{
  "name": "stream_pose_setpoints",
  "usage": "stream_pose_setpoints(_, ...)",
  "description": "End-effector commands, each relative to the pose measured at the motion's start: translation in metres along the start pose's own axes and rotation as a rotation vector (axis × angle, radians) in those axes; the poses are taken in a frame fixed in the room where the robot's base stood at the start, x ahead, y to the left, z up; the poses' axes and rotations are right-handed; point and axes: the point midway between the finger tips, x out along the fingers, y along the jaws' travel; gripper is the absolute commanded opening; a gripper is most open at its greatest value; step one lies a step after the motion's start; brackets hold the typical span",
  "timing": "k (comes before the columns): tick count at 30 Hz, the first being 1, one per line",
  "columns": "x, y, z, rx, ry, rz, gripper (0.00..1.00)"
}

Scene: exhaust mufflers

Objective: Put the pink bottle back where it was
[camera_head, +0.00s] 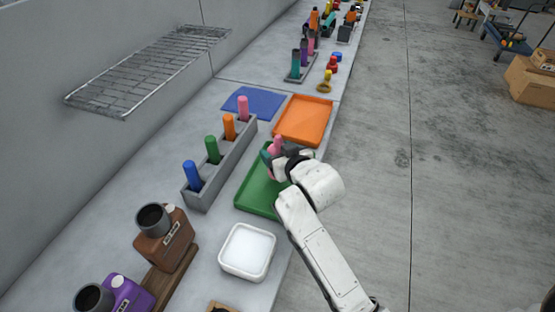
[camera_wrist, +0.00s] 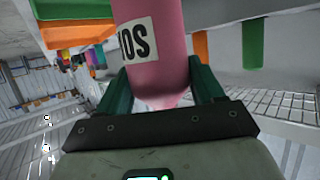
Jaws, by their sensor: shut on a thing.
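The pink bottle (camera_wrist: 150,45) fills the top middle of the wrist view, with a white label bearing dark letters. The two green fingers of my gripper (camera_wrist: 163,88) are shut on it, one on each side. In the head view my gripper (camera_head: 270,158) is over the far end of the green tray (camera_head: 258,192). The top of the held pink bottle (camera_head: 278,143) shows just past the fingers, and its lower part is hidden. I cannot tell whether it touches the tray.
A grey rack (camera_head: 222,160) left of the tray holds upright blue (camera_head: 192,176), green (camera_head: 212,150), orange (camera_head: 229,127) and pink (camera_head: 243,108) cylinders. An orange tray (camera_head: 303,120) and blue mat (camera_head: 254,103) lie beyond. A white container (camera_head: 247,251) stands nearer.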

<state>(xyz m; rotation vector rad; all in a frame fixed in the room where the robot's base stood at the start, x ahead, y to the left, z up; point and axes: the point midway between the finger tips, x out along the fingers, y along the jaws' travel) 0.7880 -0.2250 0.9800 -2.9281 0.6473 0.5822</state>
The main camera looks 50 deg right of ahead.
Motion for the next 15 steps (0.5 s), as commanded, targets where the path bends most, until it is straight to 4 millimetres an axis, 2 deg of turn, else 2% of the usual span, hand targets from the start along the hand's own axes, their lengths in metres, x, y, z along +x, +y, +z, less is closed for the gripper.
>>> stream_pose_setpoints(3, 0.010, 0.000, 0.004, -0.001, 0.000, 0.001, 0.37)
stream_pose_setpoints(9, 0.018, 0.000, 0.028, -0.001, -0.001, 0.000, 0.37)
stream_pose_setpoints(15, 0.020, 0.000, 0.032, -0.001, 0.002, -0.001, 0.37)
